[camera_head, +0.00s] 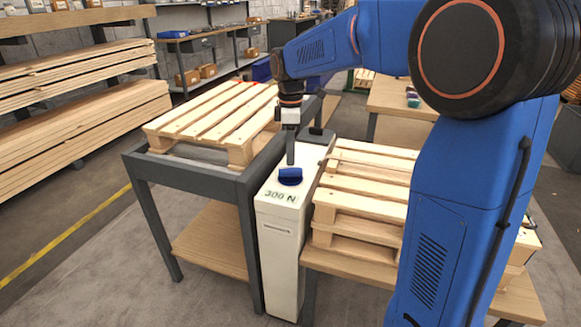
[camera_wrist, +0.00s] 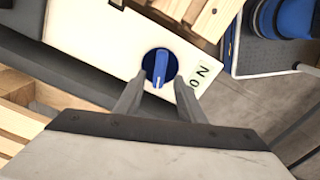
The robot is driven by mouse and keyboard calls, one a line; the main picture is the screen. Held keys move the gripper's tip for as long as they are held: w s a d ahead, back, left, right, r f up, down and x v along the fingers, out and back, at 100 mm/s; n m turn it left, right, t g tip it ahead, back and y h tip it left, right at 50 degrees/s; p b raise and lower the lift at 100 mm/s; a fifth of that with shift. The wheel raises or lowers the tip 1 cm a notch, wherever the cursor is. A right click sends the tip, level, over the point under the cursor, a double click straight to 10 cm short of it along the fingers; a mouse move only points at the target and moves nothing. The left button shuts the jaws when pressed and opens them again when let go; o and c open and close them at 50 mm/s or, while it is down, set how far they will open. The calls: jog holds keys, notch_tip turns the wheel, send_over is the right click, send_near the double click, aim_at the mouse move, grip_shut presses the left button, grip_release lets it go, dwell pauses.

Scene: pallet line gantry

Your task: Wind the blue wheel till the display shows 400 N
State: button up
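The blue wheel (camera_head: 290,177) sits on the sloped top of a narrow white cabinet (camera_head: 279,255). In the wrist view the wheel (camera_wrist: 160,68) is a round dial with a raised blue bar across it. The display (camera_head: 281,195), on the near side of the wheel, reads about 300 N; its last digit is hard to tell. In the wrist view only part of the display (camera_wrist: 200,78) shows, the rest hidden by a finger. My gripper (camera_head: 291,163) points down just above the wheel. In the wrist view its fingers (camera_wrist: 160,77) stand apart on either side of the bar, with gaps.
A grey-framed table (camera_head: 190,180) with a pallet (camera_head: 215,118) stands close left of the cabinet. Stacked pallets (camera_head: 365,190) stand close on its right. Planks (camera_head: 80,135) are stacked at the far left. The floor in front at the left is clear.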

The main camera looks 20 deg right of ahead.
aim_at(290, 168)
jog(key=shift+f, duration=2.8)
grip_shut()
